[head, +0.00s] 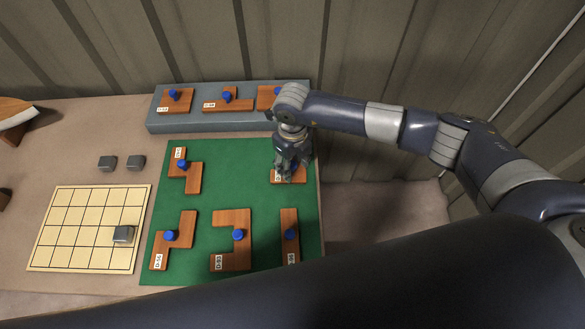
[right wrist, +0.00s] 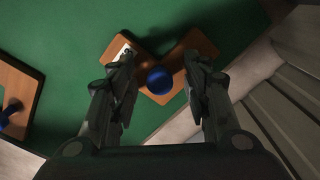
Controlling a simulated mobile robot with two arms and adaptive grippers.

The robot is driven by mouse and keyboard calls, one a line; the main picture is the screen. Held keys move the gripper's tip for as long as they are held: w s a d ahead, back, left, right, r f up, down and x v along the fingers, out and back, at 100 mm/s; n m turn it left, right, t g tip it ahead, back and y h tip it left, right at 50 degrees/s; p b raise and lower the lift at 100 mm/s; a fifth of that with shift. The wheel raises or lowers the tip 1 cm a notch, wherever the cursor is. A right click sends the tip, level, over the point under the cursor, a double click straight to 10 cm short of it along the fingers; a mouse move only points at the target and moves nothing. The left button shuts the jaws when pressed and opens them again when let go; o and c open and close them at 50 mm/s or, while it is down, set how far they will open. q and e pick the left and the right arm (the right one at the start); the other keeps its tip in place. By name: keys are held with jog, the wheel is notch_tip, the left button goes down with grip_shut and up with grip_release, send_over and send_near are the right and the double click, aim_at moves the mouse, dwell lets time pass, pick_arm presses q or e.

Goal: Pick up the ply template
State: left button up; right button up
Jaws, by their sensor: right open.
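Several wooden ply templates with blue knobs and white labels are in the head view. My right gripper (head: 288,172) is over the template (head: 300,177) at the upper right of the green mat (head: 230,190) and partly hides it. In the right wrist view, my right gripper (right wrist: 160,68) is open, with one finger on each side of the blue knob (right wrist: 159,80). This template looks V-shaped from there, with its label beside the left finger. The fingers look apart from the knob; their height above it is hard to tell. My left gripper is not in view.
Other templates lie on the mat, such as a U-shaped one (head: 233,218) and a straight one (head: 290,220). More sit on a grey ledge (head: 210,125) behind. A gridded board (head: 75,228) with a grey block (head: 124,233) is left; two grey blocks (head: 107,162) lie behind it.

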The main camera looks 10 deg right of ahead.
grip_shut()
jog(key=shift+r, duration=0.15)
jog(key=shift+r+b, duration=0.45)
jog(key=shift+r, duration=0.15)
jog(key=shift+s+a+r+b, duration=0.1)
jog(key=shift+a+r+b, duration=0.1)
jog(key=shift+r+b, duration=0.25)
jog(key=shift+s+a+r+b, duration=0.1)
jog(key=shift+a+r+b, duration=0.1)
jog(key=shift+r, duration=0.3)
jog(key=s+a+b, duration=0.1)
jog(key=s+a, duration=0.1)
jog(key=a, duration=0.2)
jog(key=s+a+r+b, duration=0.1)
jog(key=s+a+b, duration=0.1)
jog(key=a, duration=0.3)
jog(key=s+a+b, duration=0.2)
jog(key=a, duration=0.3)
jog(key=shift+r, duration=0.3)
notch_tip(320, 180, up, 7)
jog(key=p, duration=0.3)
